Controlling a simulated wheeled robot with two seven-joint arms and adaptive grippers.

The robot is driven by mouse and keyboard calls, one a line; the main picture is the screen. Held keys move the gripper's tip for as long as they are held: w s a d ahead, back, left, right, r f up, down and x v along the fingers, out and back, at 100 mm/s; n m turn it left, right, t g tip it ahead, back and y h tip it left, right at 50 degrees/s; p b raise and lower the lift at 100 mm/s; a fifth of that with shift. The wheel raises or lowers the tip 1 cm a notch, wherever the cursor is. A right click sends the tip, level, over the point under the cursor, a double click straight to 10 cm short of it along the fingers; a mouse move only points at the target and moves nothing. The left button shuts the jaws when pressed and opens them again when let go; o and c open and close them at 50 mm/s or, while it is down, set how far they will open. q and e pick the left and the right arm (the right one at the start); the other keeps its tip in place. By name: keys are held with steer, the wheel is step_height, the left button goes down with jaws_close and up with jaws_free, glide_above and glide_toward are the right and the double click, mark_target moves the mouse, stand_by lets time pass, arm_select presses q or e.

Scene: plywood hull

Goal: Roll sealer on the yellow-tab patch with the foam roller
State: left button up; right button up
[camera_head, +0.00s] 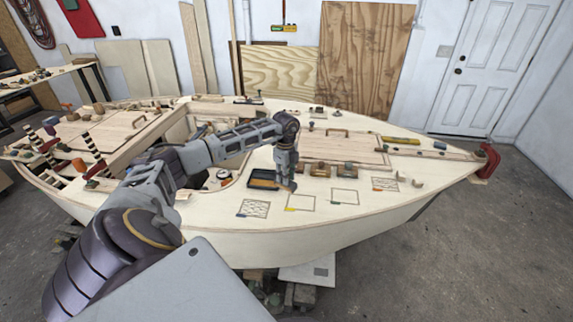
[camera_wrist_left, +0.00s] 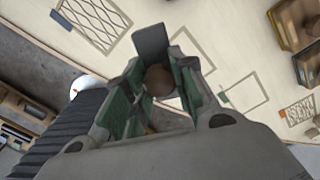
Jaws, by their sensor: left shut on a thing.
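The yellow-tab patch (camera_head: 301,203) is a plain outlined square on the pale deck near its front edge, with its tab at the near left corner. My left gripper (camera_head: 286,184) points down just behind this patch, beside the right end of a black tray (camera_head: 263,179) with a yellow-orange inside. In the left wrist view its green-padded fingers (camera_wrist_left: 158,95) are closed around a brown rounded piece (camera_wrist_left: 160,78), which looks like the foam roller's handle. A grey flat block shows beyond the fingers; I cannot tell if it is the roller head. My right gripper is out of view.
A hatched patch (camera_head: 254,208) lies left of the yellow-tab one; a plain outlined patch (camera_head: 345,197) and a small hatched patch (camera_head: 385,184) lie to the right. Wooden blocks (camera_head: 320,170) stand behind them. A raised hatch and cleats occupy the deck further back.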

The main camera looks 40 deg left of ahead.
arm_select(q)
steer(key=shift+w+d+m, duration=0.15)
steer(key=shift+d+m, duration=0.15)
steer(key=shift+m, duration=0.3)
steer(key=shift+w+m, duration=0.2)
steer(key=shift+m, duration=1)
steer(key=shift+d+f, duration=0.1)
steer(key=shift+f, duration=0.05)
